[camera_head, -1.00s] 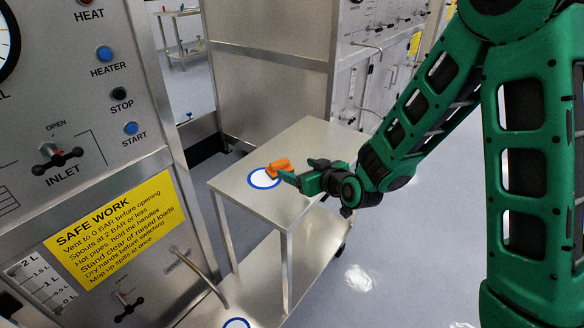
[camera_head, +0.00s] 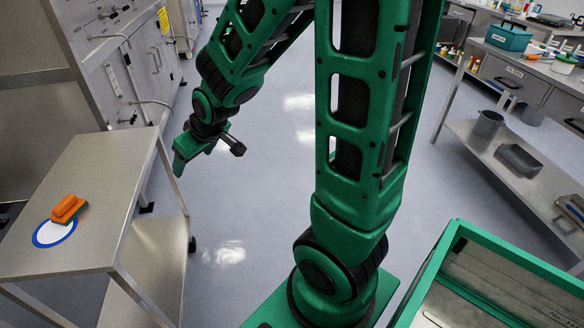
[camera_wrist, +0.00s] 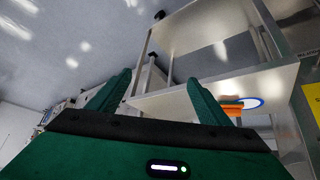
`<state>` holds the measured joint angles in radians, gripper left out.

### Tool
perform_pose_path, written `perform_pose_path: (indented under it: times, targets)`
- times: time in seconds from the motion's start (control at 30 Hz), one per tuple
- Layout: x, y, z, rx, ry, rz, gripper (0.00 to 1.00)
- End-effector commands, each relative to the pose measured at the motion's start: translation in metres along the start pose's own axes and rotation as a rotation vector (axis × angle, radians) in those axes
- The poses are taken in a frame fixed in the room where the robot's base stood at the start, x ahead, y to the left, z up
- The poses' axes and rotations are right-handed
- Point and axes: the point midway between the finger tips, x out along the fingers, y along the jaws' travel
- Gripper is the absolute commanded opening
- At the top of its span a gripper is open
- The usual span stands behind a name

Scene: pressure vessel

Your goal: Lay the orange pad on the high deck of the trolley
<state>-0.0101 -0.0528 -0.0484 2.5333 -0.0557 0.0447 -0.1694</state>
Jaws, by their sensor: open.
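My gripper (camera_head: 184,158) is open and empty, beyond the deck's right edge and apart from the pad. In the wrist view the pad (camera_wrist: 233,107) shows partly hidden behind the right finger of my gripper (camera_wrist: 158,80), with the deck (camera_wrist: 175,104) behind.
The trolley's lower shelf (camera_head: 150,265) is under the deck. A steel cabinet with handles (camera_head: 115,65) stands behind. A green-rimmed tray (camera_head: 490,268) is at front right, and a bench with drawers (camera_head: 520,85) at right. Floor (camera_head: 235,235) between is clear.

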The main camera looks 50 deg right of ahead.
Motion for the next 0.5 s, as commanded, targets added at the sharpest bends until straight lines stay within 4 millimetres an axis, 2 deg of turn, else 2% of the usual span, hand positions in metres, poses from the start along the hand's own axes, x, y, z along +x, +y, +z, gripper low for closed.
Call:
perform_pose_path:
  times: [0.03,0.1,0.2,0.3,0.4,0.5]
  targets:
    - [-0.020,0.023,0.016,0.055,-0.052,0.036,0.72]
    - [-0.046,0.049,0.045,0.136,-0.140,0.076,0.72]
    - [-0.087,0.074,0.089,0.266,-0.263,0.121,0.72]
    - [-0.128,0.088,0.133,0.403,-0.377,0.150,0.72]
    - [-0.163,0.090,0.169,0.525,-0.473,0.160,0.72]
    - [-0.189,0.086,0.195,0.614,-0.543,0.160,0.72]
